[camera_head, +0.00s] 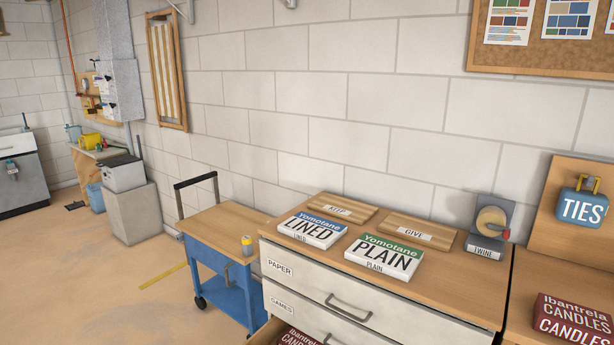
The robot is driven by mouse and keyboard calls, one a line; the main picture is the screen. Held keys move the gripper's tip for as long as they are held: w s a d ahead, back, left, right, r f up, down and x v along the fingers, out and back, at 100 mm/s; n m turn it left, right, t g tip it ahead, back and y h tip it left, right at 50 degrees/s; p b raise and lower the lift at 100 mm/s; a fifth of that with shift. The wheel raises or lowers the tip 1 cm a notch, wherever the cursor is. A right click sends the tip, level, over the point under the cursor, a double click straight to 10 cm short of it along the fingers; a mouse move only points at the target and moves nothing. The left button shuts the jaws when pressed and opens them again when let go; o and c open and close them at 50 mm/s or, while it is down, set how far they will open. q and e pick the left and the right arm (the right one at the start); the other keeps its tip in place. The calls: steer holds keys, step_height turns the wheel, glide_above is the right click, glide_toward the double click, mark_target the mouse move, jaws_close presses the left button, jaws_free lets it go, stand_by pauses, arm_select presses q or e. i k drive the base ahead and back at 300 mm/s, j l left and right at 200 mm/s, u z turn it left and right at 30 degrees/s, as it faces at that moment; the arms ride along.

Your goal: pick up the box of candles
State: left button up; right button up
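A dark red box of candles (572,319), printed "Ibantrela CANDLES", lies on the wooden surface at the lower right, cut by the frame's bottom edge. A second dark red box (297,337) with white lettering shows partly in an open drawer at the bottom centre. Its lettering is too cut off to read fully. Neither of my grippers is in view.
A drawer unit (345,310) labelled "PAPER" and "GAMES" carries boxes "LINED" (312,230) and "PLAIN" (384,257), wooden trays "KEEP" (340,207) and "GIVE" (418,231), and a twine holder (489,228). A blue "TIES" container (581,208) is behind the candles. A blue cart (222,285) stands left.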

mark_target(577, 324)
steer(key=z, duration=1.5)
